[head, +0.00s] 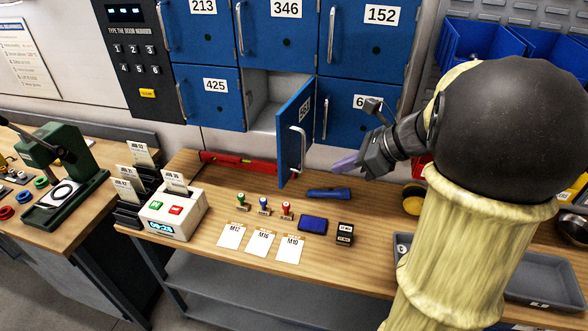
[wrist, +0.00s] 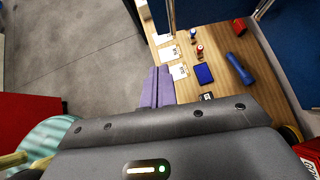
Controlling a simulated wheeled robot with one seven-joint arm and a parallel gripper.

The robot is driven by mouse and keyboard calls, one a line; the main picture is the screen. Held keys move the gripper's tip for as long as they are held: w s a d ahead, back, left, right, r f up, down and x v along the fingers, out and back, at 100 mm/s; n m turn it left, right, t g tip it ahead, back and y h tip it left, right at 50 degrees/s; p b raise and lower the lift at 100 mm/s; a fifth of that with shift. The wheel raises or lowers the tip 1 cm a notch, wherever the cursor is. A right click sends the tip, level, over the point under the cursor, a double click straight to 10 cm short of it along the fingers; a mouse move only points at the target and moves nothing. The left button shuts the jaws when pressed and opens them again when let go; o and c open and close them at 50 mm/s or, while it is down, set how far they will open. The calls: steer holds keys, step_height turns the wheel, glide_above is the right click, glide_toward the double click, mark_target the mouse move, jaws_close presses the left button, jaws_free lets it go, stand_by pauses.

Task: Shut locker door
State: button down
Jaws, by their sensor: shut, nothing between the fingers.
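One blue locker door (head: 294,135) in the lower row stands swung open toward the bench, with its silver handle (head: 297,140) facing right. Its grey compartment (head: 262,95) is open to its left and looks empty in the part that shows. My gripper (head: 343,165) is shut and empty, to the right of the open door and apart from it, above the bench. In the wrist view its purple fingers (wrist: 158,86) are together. A blue strip of what looks like the door (wrist: 262,8) shows at the top of the wrist view.
The other locker doors, such as 425 (head: 210,97) and 346 (head: 276,35), are shut. On the wooden bench (head: 215,205) lie a blue flashlight (head: 329,193), a red level (head: 240,163), stamps (head: 263,206), cards (head: 260,243) and a blue ink pad (head: 313,224).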

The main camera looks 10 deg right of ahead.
mark_target(283, 178)
steer(key=shift+w+a+r+p+x, duration=0.3)
steer(key=shift+p+x, duration=0.7)
steer(key=shift+x, duration=1.2)
steer(key=shift+w+a+r+p+x, duration=0.15)
steer(key=shift+r+p+x, duration=0.2)
steer(key=shift+p+x, duration=1.2)
steer(key=shift+w+a+r+p+x, duration=0.1)
steer(key=shift+a+r+p+x, duration=0.25)
steer(key=shift+x, duration=2.45)
